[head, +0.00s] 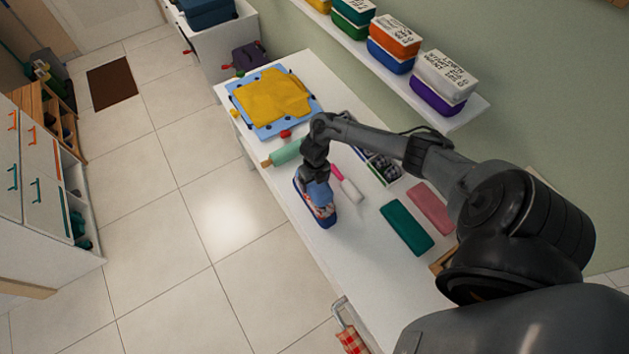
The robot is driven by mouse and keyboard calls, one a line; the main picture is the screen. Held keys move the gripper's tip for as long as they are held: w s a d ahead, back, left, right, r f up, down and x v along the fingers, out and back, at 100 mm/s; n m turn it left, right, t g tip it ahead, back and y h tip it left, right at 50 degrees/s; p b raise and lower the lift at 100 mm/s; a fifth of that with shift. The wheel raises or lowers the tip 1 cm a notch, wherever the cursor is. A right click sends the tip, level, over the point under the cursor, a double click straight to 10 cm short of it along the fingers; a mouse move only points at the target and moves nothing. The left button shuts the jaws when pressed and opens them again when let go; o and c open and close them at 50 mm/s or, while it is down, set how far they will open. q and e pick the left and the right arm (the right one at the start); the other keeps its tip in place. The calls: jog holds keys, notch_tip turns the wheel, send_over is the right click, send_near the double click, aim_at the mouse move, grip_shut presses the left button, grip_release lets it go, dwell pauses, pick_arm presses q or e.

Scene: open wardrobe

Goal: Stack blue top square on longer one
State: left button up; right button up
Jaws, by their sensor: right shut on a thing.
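My right gripper (317,180) reaches down over the front edge of the white table and is shut on a blue piece (321,193), which looks like the folded blue top. Right under it is a longer dark blue piece (328,222) with a red and white pattern. The blue piece is over the longer one; I cannot tell whether the two touch. The gripper hides part of both. My left gripper is not in view.
A yellow cloth (272,96) lies on a light blue board (262,130) at the table's far end. A green roller (286,152), a compartment tray (384,168), a teal block (407,228) and a pink block (432,207) lie nearby. A wall shelf (470,108) holds several boxes.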

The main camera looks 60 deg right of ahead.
jog(key=shift+f+b, duration=0.3)
jog(key=o, duration=0.7)
dwell(0.4)
notch_tip(320, 180, up, 4)
jog(key=p, duration=0.3)
jog(key=shift+f, duration=0.15)
notch_tip(320, 180, up, 5)
jog(key=p, duration=0.4)
jog(key=shift+r+p, duration=0.2)
jog(key=shift+p, duration=0.2)
jog(key=shift+f, duration=0.1)
